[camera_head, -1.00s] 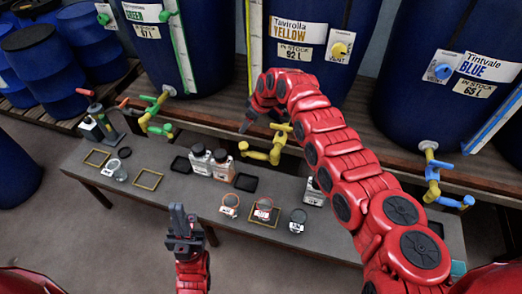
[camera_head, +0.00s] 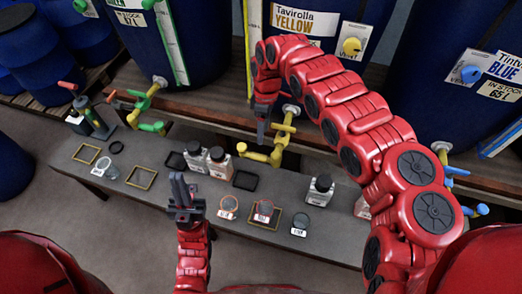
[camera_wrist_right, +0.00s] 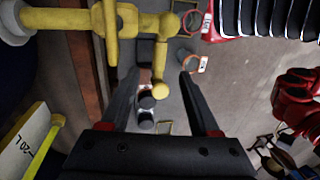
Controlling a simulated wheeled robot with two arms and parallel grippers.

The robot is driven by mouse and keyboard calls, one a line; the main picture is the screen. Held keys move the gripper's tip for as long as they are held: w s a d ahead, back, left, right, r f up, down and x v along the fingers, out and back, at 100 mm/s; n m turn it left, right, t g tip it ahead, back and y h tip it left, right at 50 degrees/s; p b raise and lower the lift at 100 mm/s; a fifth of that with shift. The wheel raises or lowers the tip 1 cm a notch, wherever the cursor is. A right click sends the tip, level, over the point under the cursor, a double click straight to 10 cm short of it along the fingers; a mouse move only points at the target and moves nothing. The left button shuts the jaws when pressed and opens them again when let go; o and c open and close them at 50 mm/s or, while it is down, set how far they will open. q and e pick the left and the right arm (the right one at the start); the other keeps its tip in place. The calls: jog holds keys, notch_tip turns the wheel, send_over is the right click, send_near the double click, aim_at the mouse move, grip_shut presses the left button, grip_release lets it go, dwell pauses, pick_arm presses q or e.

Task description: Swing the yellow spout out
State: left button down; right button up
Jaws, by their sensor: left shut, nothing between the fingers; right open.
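The yellow spout (camera_head: 260,155) hangs from the tap under the yellow vat (camera_head: 330,15) and points left along the bench in the head view. Its yellow tap handle (camera_head: 284,127) sits above it. My right gripper (camera_head: 262,138) is open and points down at the spout's left part, very close to it. In the right wrist view, the spout's rounded end (camera_wrist_right: 160,89) shows between the spread fingers (camera_wrist_right: 160,75). I cannot tell whether either finger touches it. My left gripper (camera_head: 179,178) is shut and empty, upright in front of the bench.
The grey bench (camera_head: 150,205) carries bottles (camera_head: 219,163), small labelled jars (camera_head: 299,224), yellow frames (camera_head: 142,177) and dark pads (camera_head: 245,181). A green spout (camera_head: 152,127) is at left and a blue one (camera_head: 455,171) at right. The vats stand on a wooden shelf (camera_head: 215,108).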

aim_at(261, 155)
jog(key=f, duration=0.3)
jog(key=s+f, duration=0.1)
jog(key=f, duration=0.6)
jog(key=shift+s+a+f+p, duration=0.15)
jog(key=shift+s+a+p, duration=0.2)
jog(key=shift+s, duration=0.05)
jog(key=shift+c, duration=0.3)
grip_shut()
dwell(0.4)
